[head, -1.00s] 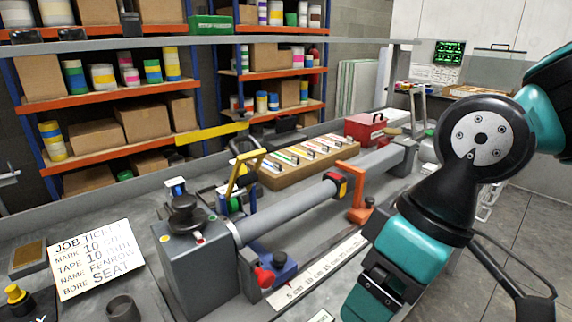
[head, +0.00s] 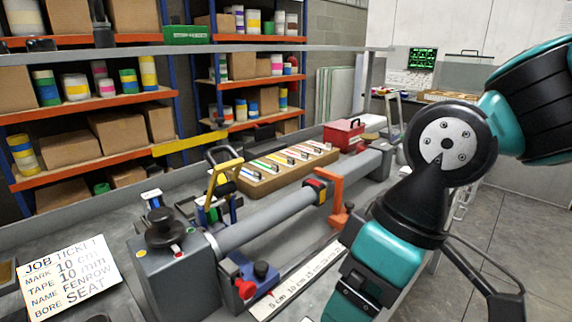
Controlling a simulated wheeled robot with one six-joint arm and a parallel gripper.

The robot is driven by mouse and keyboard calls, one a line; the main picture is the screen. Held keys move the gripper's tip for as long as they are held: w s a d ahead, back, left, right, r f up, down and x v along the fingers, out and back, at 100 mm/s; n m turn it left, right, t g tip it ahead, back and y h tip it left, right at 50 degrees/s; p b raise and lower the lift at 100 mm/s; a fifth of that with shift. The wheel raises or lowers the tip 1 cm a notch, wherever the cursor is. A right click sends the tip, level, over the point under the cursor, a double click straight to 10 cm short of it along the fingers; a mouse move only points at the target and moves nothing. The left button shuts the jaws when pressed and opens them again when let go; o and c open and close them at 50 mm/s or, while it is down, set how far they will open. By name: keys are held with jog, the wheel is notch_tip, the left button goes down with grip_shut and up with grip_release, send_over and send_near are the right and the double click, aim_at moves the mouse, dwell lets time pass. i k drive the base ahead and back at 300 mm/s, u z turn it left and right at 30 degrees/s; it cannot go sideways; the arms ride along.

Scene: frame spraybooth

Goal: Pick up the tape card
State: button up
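Several slim cards or strips in different colours lie in a row on a tan block (head: 262,187) at the back of the bench. They may be the tape cards, but they are too small to read, and I cannot tell which one is meant. My arm comes in from the right and reaches down past the bottom edge. My gripper is outside the picture, so its fingers and anything in them are hidden.
A grey fixture with a long bar (head: 269,217) crosses the bench before the block. An orange clamp (head: 335,191) stands at the bar, and a ruler (head: 296,288) lies in front. A job ticket (head: 68,275) reads TAPE 10 mm. A red box (head: 343,134) stands behind.

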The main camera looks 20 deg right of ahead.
aim_at(290, 162)
jog(key=z, duration=1.9)
jog(key=i, duration=2.2)
jog(key=u, duration=2.7)
